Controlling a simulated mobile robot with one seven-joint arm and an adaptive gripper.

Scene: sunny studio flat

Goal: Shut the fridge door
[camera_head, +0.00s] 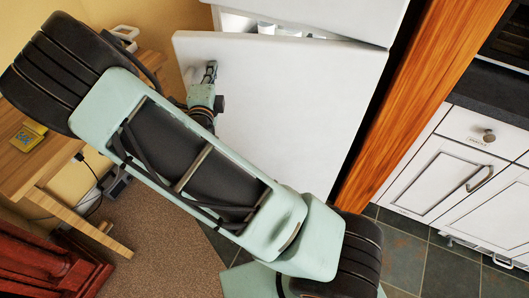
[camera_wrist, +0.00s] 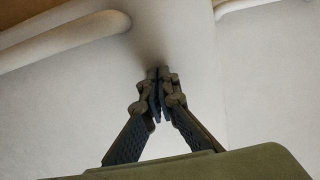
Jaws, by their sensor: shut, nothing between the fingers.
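The white fridge door (camera_head: 290,115) stands partly open. Its free edge is on the left, and a gap along its top shows several items inside the fridge (camera_head: 275,24). My gripper (camera_head: 211,70) is at the door's outer face, near its upper left corner. In the wrist view my gripper (camera_wrist: 159,75) is shut and empty, its fingertips at or very near the white door surface (camera_wrist: 185,110). I cannot tell for sure if they touch. My arm hides the lower left part of the door in the head view.
A wooden table (camera_head: 45,150) with a yellow item (camera_head: 29,136) stands at the left. An orange wooden panel (camera_head: 420,100) borders the fridge on the right, then white cabinets (camera_head: 445,175). A dark red wooden piece (camera_head: 45,265) is at lower left.

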